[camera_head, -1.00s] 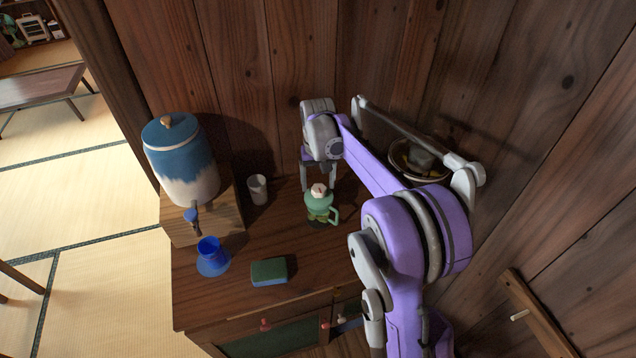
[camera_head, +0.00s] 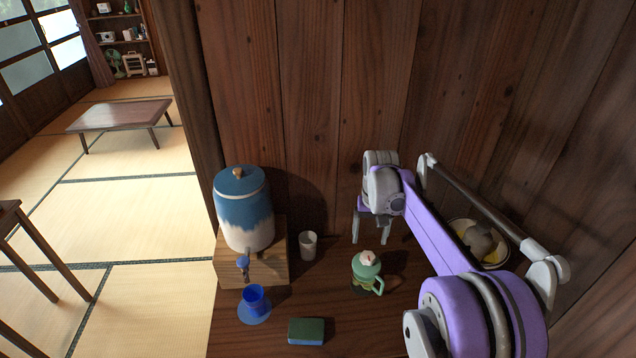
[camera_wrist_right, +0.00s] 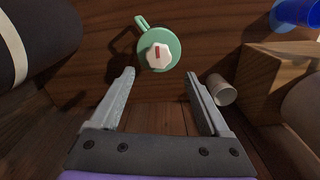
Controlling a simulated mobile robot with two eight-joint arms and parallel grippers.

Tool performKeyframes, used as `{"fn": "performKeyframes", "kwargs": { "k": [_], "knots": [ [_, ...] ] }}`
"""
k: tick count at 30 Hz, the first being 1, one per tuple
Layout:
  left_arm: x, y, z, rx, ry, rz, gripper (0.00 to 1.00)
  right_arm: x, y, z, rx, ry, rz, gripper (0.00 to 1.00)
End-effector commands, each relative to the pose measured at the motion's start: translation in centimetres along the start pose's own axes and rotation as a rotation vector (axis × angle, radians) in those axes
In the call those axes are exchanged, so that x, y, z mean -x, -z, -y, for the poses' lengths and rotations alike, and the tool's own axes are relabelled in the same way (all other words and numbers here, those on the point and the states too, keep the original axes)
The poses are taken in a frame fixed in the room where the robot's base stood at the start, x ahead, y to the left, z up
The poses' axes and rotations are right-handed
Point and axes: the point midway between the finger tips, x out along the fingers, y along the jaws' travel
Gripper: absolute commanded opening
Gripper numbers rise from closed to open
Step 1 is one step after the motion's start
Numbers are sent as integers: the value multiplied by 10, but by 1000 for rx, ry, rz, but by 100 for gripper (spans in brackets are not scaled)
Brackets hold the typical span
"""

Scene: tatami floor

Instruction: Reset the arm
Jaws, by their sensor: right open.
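My purple right arm reaches in from the lower right of the head view. Its right gripper (camera_head: 372,234) is open and empty, fingers pointing down, behind a green teapot-like jug (camera_head: 366,276) on the wooden cabinet top. The jug has a side handle and a pale lid knob with a red mark. In the right wrist view, the jug (camera_wrist_right: 172,52) shows beyond the open fingertips (camera_wrist_right: 160,76), with nothing between the fingers. I cannot tell the exact gap. My left gripper is out of view.
A blue-and-white dispenser (camera_head: 243,210) stands on a wooden box (camera_head: 268,264). A white cup (camera_head: 308,246), blue cup (camera_head: 254,298) and green-blue sponge (camera_head: 306,331) are on the cabinet top (camera_head: 335,290). A bowl (camera_head: 494,262) sits behind my arm.

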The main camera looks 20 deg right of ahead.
Motion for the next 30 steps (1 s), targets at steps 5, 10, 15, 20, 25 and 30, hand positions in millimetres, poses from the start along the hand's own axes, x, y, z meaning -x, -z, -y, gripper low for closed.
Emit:
{"fn": "performKeyframes", "kwargs": {
  "k": [5,10,15,20,25,30],
  "knots": [
    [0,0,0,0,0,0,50,4,-7,3,10,2,-11,80],
    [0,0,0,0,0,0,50,18,-46,20,67,11,-77,80],
    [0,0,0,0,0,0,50,28,-107,37,155,29,-181,80],
    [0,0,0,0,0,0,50,24,-166,46,237,49,-279,80],
    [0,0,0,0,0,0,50,5,-225,49,319,73,-380,80],
    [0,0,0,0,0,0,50,-17,-264,48,378,94,-457,80]
  ]
}}
